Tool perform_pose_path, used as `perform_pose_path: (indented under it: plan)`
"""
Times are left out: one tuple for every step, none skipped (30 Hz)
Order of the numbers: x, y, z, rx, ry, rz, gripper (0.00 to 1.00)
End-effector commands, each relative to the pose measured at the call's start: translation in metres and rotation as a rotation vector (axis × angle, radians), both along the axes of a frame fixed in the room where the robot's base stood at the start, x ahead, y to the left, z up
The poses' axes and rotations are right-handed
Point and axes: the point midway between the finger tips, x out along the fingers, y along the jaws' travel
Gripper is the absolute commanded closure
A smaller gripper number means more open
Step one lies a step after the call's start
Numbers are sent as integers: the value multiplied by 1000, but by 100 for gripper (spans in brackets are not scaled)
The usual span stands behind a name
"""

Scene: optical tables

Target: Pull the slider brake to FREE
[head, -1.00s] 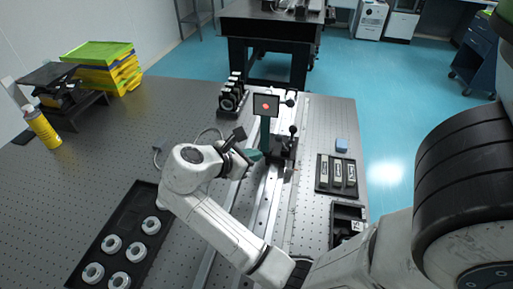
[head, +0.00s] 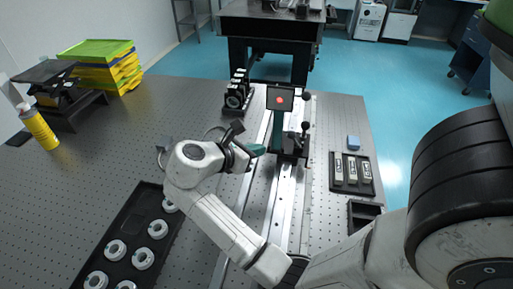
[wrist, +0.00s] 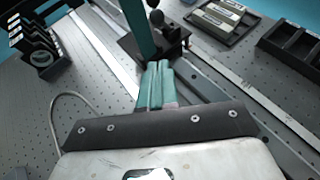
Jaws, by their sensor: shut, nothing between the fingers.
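The slider carriage (head: 291,147) is a dark block on the long metal rail (head: 255,215). It bears an upright teal post (head: 277,128) topped by a black plate with a red dot (head: 280,99). A black ball-knobbed lever (head: 305,127) stands at its right side; I cannot read any brake marking. In the wrist view the carriage (wrist: 128,44) and a black knob (wrist: 157,18) lie just past the fingers. My gripper (head: 259,150), with teal fingers, is shut and empty, left of the carriage. Its fingertips (wrist: 159,66) point at the carriage's near side and look apart from the lever.
A black tray of white rings (head: 122,232) lies at the left front. Black mounts (head: 237,93) stand behind, left of the rail. A tray of labelled blocks (head: 352,174), a blue block (head: 353,142) and a black bin (head: 363,214) are at right.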

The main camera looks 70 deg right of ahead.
Motion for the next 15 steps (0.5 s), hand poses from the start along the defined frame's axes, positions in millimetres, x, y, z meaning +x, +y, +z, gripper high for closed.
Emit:
perform_pose_path:
  plan:
    - [-6,-8,-5,2,3,-4,100]
    - [-9,-13,-8,1,2,-3,100]
    - [-13,-19,-11,2,1,-5,100]
    - [-15,-24,-13,1,1,-4,100]
    - [-18,-29,-16,1,2,-5,100]
    - [-21,-35,-20,1,1,-4,100]
    - [-24,-39,-22,2,1,-5,100]
    - [-27,-44,-25,2,1,-4,100]
    - [-30,-50,-28,2,1,-5,100]
    - [-32,-54,-30,2,1,-3,100]
    - [-35,-58,-32,1,0,-4,100]
    - [-38,-64,-28,0,-2,-4,100]
    - [-40,-68,-28,0,-2,-4,100]
    - [-42,-71,-28,1,-1,-4,100]
    - [-44,-76,-27,0,-1,-3,100]
